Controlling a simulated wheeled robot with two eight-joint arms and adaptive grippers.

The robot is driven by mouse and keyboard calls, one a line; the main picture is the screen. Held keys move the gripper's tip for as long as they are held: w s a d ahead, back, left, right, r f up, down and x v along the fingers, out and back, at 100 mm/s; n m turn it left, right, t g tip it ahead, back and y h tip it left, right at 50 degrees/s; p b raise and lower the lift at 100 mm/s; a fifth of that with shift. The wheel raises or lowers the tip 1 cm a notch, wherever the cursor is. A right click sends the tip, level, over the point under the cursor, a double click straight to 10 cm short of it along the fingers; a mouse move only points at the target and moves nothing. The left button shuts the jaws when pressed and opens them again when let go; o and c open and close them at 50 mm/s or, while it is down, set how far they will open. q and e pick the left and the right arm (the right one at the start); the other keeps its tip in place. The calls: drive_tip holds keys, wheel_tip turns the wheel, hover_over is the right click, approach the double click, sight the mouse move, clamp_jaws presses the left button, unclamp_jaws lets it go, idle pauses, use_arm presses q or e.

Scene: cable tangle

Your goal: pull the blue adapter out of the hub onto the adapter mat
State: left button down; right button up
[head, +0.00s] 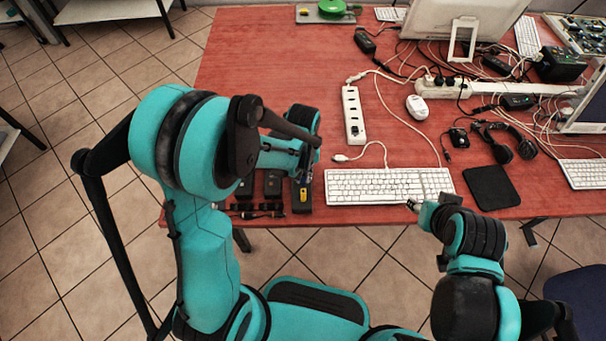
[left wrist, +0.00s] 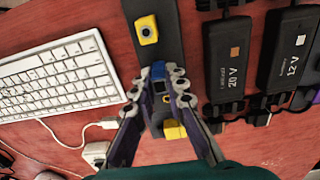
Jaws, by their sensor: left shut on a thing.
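In the left wrist view my left gripper (left wrist: 160,88) is shut on the blue adapter (left wrist: 158,70), which shows between its fingertips. The adapter is over a long dark strip (left wrist: 156,50) that looks like the hub; I cannot tell whether it is still seated. A yellow block (left wrist: 147,30) is on the strip beyond the fingertips, and another yellow block (left wrist: 174,130) is on the near side. In the head view the left gripper (head: 304,172) is over the strip (head: 302,206), partly hidden by its arm. My right gripper (head: 412,205) is by the keyboard's lower right; its jaws are unclear. I cannot identify the adapter mat for certain.
Black power bricks marked 20 V (left wrist: 228,60) and 12 V (left wrist: 287,60) lie beside the strip, with cables. A white keyboard (head: 388,186) is on its other side. A white power strip (head: 352,115), mouse (head: 417,107) and black pad (head: 491,187) are farther off.

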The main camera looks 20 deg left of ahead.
use_arm(q)
drive_tip(key=shift+r, duration=0.1)
drive_tip(key=shift+r+p, duration=1.15)
drive_tip(key=shift+r, duration=0.3)
drive_tip(key=c, duration=2.2)
unclamp_jaws()
clamp_jaws()
drive_tip(key=shift+a, duration=0.1)
